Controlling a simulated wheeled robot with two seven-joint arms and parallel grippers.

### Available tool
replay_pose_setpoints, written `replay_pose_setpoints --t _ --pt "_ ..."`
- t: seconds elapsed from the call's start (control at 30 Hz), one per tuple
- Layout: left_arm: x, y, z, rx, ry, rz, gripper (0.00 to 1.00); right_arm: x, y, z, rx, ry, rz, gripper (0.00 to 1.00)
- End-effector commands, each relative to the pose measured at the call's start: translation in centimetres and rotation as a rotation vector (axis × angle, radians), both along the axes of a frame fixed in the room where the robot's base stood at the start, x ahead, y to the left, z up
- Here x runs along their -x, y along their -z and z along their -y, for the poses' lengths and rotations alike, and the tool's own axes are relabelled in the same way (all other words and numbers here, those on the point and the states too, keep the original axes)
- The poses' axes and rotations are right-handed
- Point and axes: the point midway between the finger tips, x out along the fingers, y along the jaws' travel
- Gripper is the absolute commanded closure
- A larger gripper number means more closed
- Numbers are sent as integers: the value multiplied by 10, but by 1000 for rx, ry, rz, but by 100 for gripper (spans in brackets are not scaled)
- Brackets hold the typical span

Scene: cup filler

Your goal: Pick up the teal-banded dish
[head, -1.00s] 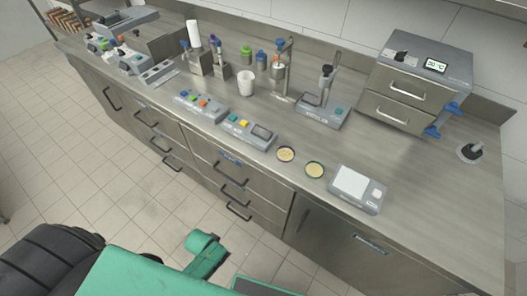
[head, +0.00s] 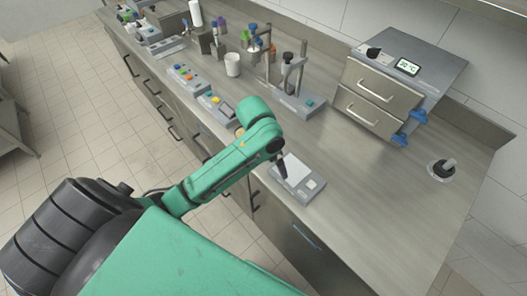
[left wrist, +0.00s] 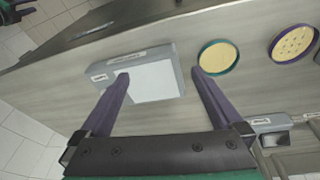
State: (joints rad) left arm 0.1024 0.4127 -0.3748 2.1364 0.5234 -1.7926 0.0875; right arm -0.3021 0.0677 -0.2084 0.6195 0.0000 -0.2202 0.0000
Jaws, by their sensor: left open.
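The teal-banded dish (left wrist: 217,57) lies flat on the counter in the left wrist view, round with pale yellow contents. It sits just beyond the tip of the right-hand finger, outside the jaws. A purple-banded dish (left wrist: 293,43) with dark specks lies to its right. My left gripper (left wrist: 160,75) is open and empty, with the grey balance in view between its fingers. In the head view my left gripper (head: 283,168) hangs by the balance's near left part, and my arm hides the teal-banded dish.
The balance (head: 307,188) with a white plate stands near the counter's front edge. Button boxes (head: 187,78), a white cup (head: 233,64), a stand (head: 292,85) and a drawer oven (head: 390,95) are farther along and back.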

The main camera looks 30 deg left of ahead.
Motion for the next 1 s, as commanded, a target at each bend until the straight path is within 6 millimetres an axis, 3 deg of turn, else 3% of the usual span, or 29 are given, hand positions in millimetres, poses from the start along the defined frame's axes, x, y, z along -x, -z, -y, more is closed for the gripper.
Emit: replay_pose_setpoints --t 0.2,0.3,0.4,0.47,0.73,1.0 --pt "-49 -54 -41 -128 46 -99 0 -1 -1 12 16 4 3 50" --pt "-60 -80 -64 -166 25 -146 0 -2 -1 15 20 7 3 50" --pt "-63 -90 -74 -177 12 -171 0 -2 -2 16 21 6 4 50" --pt "-62 -85 -75 -178 10 -178 0 -2 -5 16 20 6 4 50" --pt "-62 -20 -74 -177 12 -177 0 -2 -19 14 18 5 4 50" --pt "-60 19 -69 -175 12 -176 0 -2 -34 6 8 5 4 50"
